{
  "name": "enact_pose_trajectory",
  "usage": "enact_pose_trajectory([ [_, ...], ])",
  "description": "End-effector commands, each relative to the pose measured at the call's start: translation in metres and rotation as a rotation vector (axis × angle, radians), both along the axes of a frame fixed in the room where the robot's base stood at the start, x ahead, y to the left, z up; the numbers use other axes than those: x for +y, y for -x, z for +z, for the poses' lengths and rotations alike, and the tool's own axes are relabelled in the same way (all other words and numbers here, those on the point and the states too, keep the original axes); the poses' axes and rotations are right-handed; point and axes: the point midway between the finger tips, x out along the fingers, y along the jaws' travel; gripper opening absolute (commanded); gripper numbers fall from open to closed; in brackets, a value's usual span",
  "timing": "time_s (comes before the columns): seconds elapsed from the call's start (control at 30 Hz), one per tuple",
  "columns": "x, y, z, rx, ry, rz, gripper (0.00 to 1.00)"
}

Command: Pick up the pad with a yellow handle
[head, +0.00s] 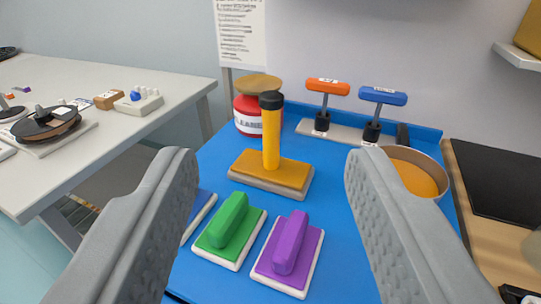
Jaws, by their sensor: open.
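The pad with the yellow handle (271,140) stands on the blue table mat (335,214), ahead in the head view. Its upright yellow handle has a black top and rises from an orange-yellow block with a pale base. My gripper (271,160) is open and empty, with one grey finger at each side of the picture. The yellow-handled pad shows in the gap between the fingers, apart from both. A green pad (230,222) and a purple pad (290,245) lie nearer to me. A blue pad (203,208) is partly hidden behind the left finger.
A red tub (249,115) with a brown lid stands behind the yellow-handled pad. A rack holds an orange T-handle (328,87) and a blue T-handle (383,96). A round bowl (424,158) sits at right. A white table (165,65) with a reel (47,122) is at left.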

Motion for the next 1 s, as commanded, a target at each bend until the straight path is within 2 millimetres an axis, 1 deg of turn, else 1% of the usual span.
enact_pose_trajectory([
  [0.17,0.0,-0.017,0.007,0.069,-0.004,0.001,0.5],
  [0.6,0.002,-0.093,0.029,0.444,-0.025,-0.003,0.5],
  [1.0,0.004,-0.153,0.041,0.789,-0.041,-0.014,0.5],
])
